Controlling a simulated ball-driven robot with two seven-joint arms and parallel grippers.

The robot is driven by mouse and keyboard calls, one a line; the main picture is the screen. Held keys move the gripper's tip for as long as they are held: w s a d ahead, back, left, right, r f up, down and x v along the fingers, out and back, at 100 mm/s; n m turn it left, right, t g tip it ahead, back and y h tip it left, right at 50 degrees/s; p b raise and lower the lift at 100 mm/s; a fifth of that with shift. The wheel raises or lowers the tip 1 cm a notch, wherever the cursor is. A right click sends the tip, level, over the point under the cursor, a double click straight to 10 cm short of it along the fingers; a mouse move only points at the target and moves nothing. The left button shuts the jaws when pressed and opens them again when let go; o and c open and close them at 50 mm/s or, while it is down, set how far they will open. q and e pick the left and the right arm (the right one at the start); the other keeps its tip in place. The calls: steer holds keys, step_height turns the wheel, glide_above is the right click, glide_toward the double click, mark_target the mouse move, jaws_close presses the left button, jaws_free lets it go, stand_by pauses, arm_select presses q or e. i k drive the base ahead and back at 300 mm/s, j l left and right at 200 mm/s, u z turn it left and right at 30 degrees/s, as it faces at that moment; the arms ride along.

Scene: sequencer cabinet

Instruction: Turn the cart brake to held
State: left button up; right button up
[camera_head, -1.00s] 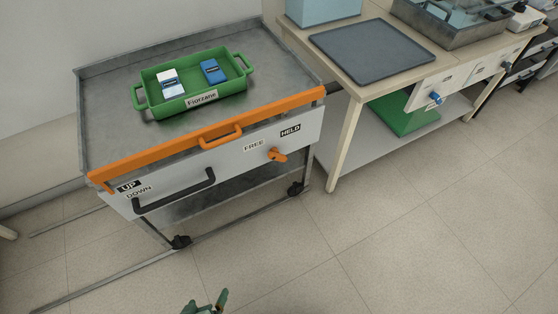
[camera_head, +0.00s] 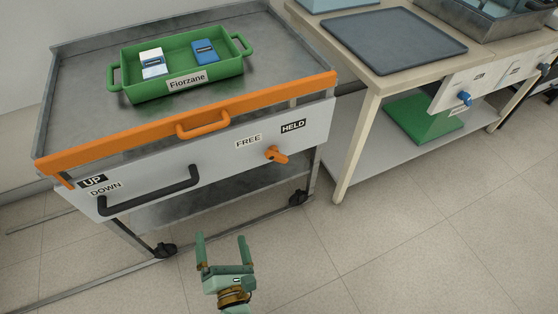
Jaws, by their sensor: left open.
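The cart (camera_head: 84,109) is a grey metal cart with an orange front rail and a white front panel. The orange brake knob (camera_head: 275,154) sits on the panel's right part, below and between the labels FREE (camera_head: 248,141) and HELD (camera_head: 293,126). Its handle points to the lower right. My left gripper (camera_head: 222,238) is open and empty, in front of and below the panel, apart from the knob and to its lower left. My right gripper is not in view.
A green tray (camera_head: 184,100) labelled Fiorzane with two small packs stands on the cart. A black handle (camera_head: 148,193) lies beside the UP and DOWN labels. A wooden bench (camera_head: 350,150) with a dark mat (camera_head: 392,40) stands to the right. The floor in front is clear.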

mark_target(273, 153)
steer(key=i+l+u, duration=0.1)
steer(key=l, duration=0.35)
steer(key=i+l+u, duration=0.1)
steer(key=l, duration=0.35)
steer(key=i+l, duration=0.15)
steer(key=l, duration=0.3)
steer(key=u, duration=0.05)
